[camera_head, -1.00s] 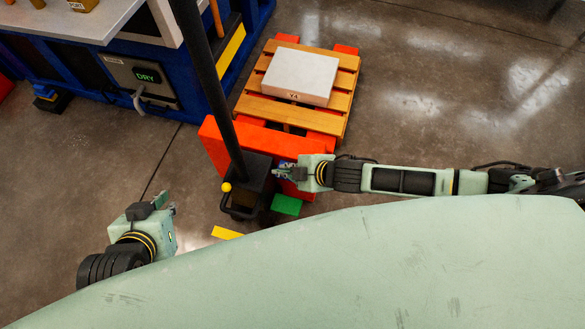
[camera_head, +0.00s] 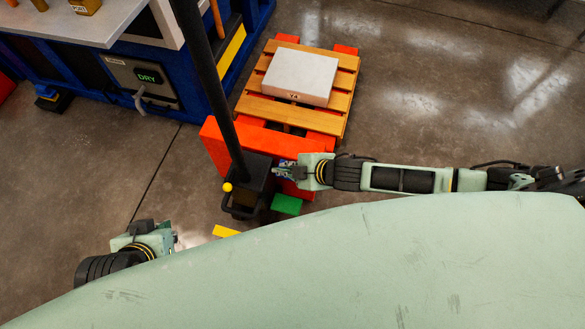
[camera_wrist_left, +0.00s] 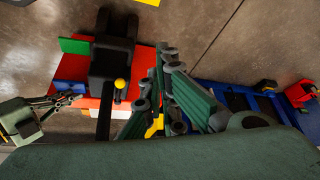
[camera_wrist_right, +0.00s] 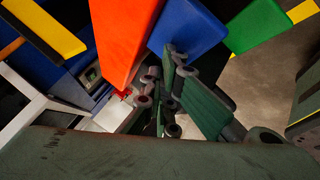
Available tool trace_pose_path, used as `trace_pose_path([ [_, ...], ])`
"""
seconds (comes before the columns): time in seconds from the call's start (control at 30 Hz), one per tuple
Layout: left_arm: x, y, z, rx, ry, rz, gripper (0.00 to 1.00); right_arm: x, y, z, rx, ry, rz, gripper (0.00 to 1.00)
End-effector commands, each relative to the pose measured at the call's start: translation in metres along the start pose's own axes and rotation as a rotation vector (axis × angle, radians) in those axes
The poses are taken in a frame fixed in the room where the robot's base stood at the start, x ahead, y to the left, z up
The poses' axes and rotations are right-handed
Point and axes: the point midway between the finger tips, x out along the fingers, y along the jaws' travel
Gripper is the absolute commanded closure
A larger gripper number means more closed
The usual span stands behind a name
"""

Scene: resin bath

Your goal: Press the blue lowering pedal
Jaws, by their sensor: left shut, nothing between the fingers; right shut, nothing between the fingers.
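The blue pedal (camera_wrist_right: 188,30) shows in the right wrist view, between an orange-red part and the green pedal (camera_wrist_right: 262,22). In the left wrist view the blue pedal (camera_wrist_left: 72,68) lies beside the green one. In the head view my right gripper (camera_head: 283,170) covers most of that spot, beside the black base of the pallet truck (camera_head: 242,190). My right gripper is shut and empty, close to the blue pedal; I cannot tell if they touch. My left gripper (camera_head: 173,236) is shut and empty, low at the left, partly hidden by my own body.
A wooden pallet (camera_head: 258,108) with a white block (camera_head: 302,75) rests on the truck's red forks. The blue bath frame (camera_head: 262,18) stands at upper left. Floor at right is clear.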

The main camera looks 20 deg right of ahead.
Motion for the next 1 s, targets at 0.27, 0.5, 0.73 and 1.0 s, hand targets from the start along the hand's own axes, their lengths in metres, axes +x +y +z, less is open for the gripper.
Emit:
trace_pose_path([
  [0.27, -0.006, -0.002, 0.016, -0.002, -0.071, -0.003, 1.00, -0.003, 0.002, -0.002, 0.000, 0.000, 0.000, 1.00],
  [0.5, -0.011, -0.003, 0.029, -0.004, -0.128, -0.006, 1.00, -0.005, 0.004, -0.004, 0.000, 0.000, 0.000, 1.00],
  [0.73, -0.012, -0.004, 0.034, -0.005, -0.148, -0.007, 1.00, -0.005, 0.004, -0.004, 0.000, 0.000, 0.000, 1.00],
  [1.0, -0.011, -0.004, 0.034, -0.005, -0.150, -0.007, 1.00, -0.007, 0.005, -0.005, 0.000, 0.000, 0.000, 1.00],
])
